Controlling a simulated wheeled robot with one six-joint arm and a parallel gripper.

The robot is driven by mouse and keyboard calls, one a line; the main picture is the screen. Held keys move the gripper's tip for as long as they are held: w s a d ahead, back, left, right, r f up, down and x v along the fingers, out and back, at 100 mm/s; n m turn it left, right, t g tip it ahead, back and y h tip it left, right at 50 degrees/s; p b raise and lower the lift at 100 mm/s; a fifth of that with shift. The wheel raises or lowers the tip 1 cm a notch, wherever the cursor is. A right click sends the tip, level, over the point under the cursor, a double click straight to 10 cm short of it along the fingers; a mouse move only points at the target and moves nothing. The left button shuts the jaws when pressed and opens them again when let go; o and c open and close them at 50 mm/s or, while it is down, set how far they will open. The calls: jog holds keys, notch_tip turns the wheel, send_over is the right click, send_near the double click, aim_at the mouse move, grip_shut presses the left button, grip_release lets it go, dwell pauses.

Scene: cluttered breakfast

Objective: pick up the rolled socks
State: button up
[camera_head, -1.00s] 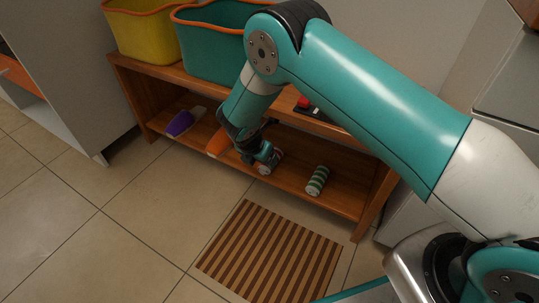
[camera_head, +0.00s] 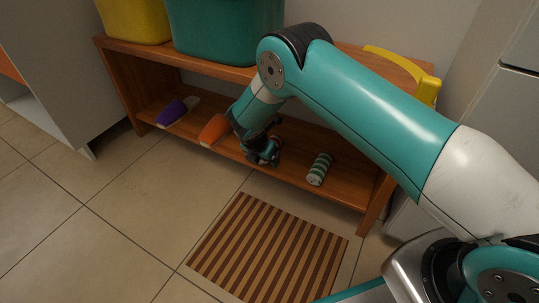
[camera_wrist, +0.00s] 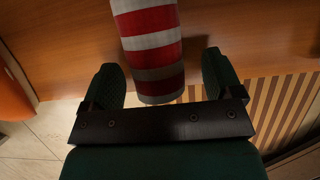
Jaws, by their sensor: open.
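A rolled pair of red-and-white striped socks (camera_wrist: 148,40) lies on the wooden lower shelf in the wrist view, with a grey band at its near end. My gripper (camera_wrist: 162,62) is open, with one finger on each side of the roll's near part and gaps visible on both sides. In the head view my gripper (camera_head: 262,152) is at the lower shelf's front edge and largely hides this roll. A second roll, green-and-white striped (camera_head: 319,169), lies on the same shelf to the right of my gripper.
An orange shoe-like item (camera_head: 214,129) and a purple one (camera_head: 178,110) are left of my gripper on the lower shelf (camera_head: 290,178). The upper board (camera_head: 205,66) is above. A yellow bin (camera_head: 135,20) and teal bin (camera_head: 225,30) stand on it. A striped mat (camera_head: 265,245) lies in front.

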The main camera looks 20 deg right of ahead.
jog(key=shift+r, duration=0.1)
jog(key=c, duration=1)
jog(key=shift+s+a+r+p, duration=0.15)
jog(key=shift+r+p, duration=0.3)
jog(key=shift+p, duration=0.35)
notch_tip(320, 180, up, 7)
jog(key=p, duration=0.5)
jog(key=s+a+p, duration=0.2)
jog(key=s+a, duration=0.2)
jog(key=s+a+p, duration=0.3)
jog(key=s+a, duration=0.2)
jog(key=s+a+f+p, duration=0.1)
jog(key=s+a+p, duration=0.1)
jog(key=s+a, duration=0.2)
jog(key=shift+s+a, duration=0.4)
jog(key=shift+s, duration=0.05)
jog(key=shift+r, duration=0.1)
